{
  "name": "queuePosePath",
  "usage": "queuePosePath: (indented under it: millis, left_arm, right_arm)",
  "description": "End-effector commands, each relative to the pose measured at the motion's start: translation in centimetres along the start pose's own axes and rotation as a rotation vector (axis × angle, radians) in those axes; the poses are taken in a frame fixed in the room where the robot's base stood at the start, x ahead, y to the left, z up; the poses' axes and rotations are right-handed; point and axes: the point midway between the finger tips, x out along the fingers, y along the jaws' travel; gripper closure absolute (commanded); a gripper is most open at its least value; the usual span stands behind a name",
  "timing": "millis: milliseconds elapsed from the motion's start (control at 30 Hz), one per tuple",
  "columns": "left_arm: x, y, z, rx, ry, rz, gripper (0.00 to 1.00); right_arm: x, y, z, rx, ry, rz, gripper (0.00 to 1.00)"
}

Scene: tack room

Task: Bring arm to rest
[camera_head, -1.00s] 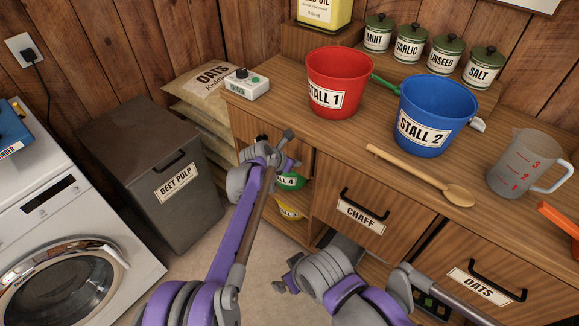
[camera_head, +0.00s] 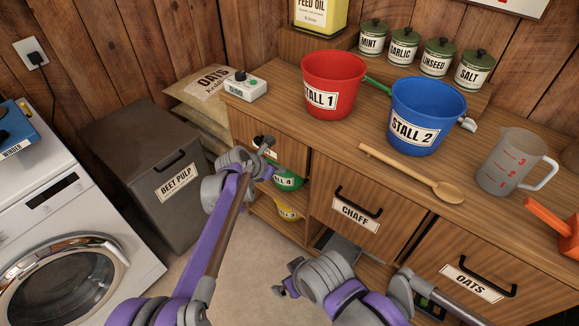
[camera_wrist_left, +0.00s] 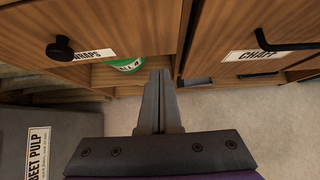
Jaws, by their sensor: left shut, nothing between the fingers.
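My left gripper (camera_head: 262,152) is in front of the cabinet's left side, near the small drawer above the open shelf. In the left wrist view its fingers (camera_wrist_left: 158,95) are together with nothing between them, pointing toward the cabinet front between the drawer labelled WRAPS (camera_wrist_left: 95,52) and the CHAFF drawer (camera_wrist_left: 262,57). My right gripper (camera_head: 280,291) hangs low in front of the cabinet, below the CHAFF drawer (camera_head: 345,208). It is small and partly turned away, so its jaws cannot be read.
The red STALL 1 bucket (camera_head: 333,75), blue STALL 2 bucket (camera_head: 428,105), wooden spoon (camera_head: 410,172) and measuring jug (camera_head: 507,160) stand or lie on the counter. Green (camera_head: 288,180) and yellow tubs sit on the open shelf. The BEET PULP bin (camera_head: 150,165) and washing machine (camera_head: 60,220) are left.

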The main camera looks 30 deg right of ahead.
Motion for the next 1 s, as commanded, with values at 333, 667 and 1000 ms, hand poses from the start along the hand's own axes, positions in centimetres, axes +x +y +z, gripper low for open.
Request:
queuePosePath:
  millis: [333, 667, 1000]
  left_arm:
    - [-5.6, 0.1, -0.1, 0.0, 0.001, 0.002, 1.0]
    - [-6.8, 0.4, -0.6, 0.024, 0.009, 0.009, 1.0]
    - [-20.8, 2.0, -10.2, 0.595, 0.2, 0.104, 1.0]
  right_arm:
    - [-1.0, 0.0, -0.4, 0.0, 0.004, 0.0, 0.0]
    - [-1.0, 0.0, -0.4, 0.0, 0.004, 0.0, 0.0]
    - [-1.1, 0.0, -0.4, 0.0, 0.004, 0.0, 0.0]
